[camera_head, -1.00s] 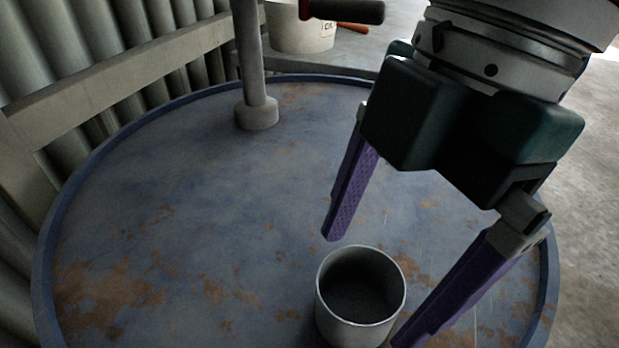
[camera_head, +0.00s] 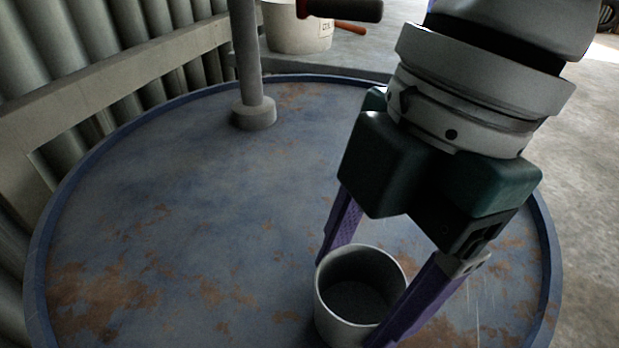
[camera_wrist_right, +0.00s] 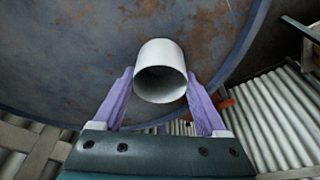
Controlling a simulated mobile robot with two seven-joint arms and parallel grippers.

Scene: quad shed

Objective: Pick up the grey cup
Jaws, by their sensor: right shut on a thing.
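The grey cup (camera_head: 345,322) stands upright on the blue, rust-stained round drum top (camera_head: 190,230), near the bottom of the head view. My right gripper (camera_head: 350,300) reaches down from the upper right with one purple finger on each side of the cup, shut on it. In the right wrist view the cup (camera_wrist_right: 161,60) sits between the two purple fingertips (camera_wrist_right: 160,82), its open mouth towards the camera. The cup's lower right side is hidden behind a finger in the head view. My left gripper is not in view.
A grey post (camera_head: 252,70) with a round foot rises at the back of the drum top. A white bucket (camera_head: 297,32) and a dark-handled tool (camera_head: 345,10) are beyond the rim. The drum top left of the cup is clear.

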